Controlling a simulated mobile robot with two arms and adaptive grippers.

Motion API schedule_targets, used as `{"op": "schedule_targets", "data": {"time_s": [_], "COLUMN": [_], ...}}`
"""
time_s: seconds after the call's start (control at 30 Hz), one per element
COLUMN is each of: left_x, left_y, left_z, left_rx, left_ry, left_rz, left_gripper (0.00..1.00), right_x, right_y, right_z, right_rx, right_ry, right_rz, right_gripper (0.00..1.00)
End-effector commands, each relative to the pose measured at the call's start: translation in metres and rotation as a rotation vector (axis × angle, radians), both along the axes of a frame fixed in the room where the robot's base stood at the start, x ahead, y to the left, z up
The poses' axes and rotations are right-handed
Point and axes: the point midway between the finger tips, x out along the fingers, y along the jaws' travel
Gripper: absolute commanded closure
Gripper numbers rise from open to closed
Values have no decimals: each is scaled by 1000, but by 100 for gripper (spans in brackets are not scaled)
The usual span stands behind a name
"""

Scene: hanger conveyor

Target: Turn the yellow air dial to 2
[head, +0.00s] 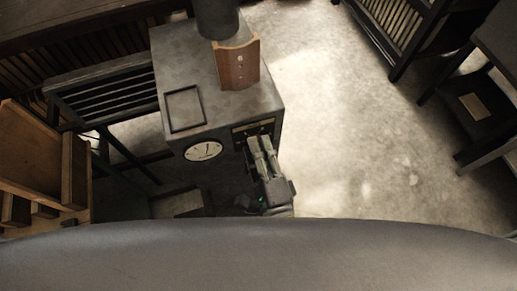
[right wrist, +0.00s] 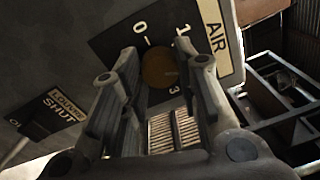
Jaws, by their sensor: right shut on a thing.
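The air dial (right wrist: 160,68) is a round, dull yellow-brown knob on a dark plate (right wrist: 115,42) in the right wrist view. The plate carries the marks 0, 1 and 3; a 2 cannot be made out, and I cannot tell which mark the dial points at. A cream AIR label (right wrist: 214,38) is beside it. My right gripper (right wrist: 158,78) is shut on the dial, one finger on each side. In the head view my right gripper (head: 257,141) reaches the front of the grey metal box (head: 225,110), hiding the dial. My left gripper does not show.
A round white gauge (head: 203,151) is on the box front, left of my right gripper. A LOUVRE SHUT label (right wrist: 62,112) shows at left in the right wrist view. A wooden piece (head: 238,65) stands on top. Dark racks (head: 410,30) flank the bare floor at right.

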Motion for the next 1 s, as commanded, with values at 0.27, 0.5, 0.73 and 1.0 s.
{"op": "schedule_targets", "data": {"time_s": [0.27,0.5,0.73,1.0], "left_x": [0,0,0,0], "left_y": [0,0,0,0], "left_z": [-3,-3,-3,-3], "left_rx": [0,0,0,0], "left_ry": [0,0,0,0], "left_rz": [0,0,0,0], "left_gripper": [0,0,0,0], "right_x": [0,0,0,0], "right_y": [0,0,0,0], "right_z": [-1,-1,-1,0], "right_rx": [68,79,78,79], "right_ry": [24,28,28,27], "right_rz": [0,0,1,1], "right_gripper": [94,94,94,48]}}
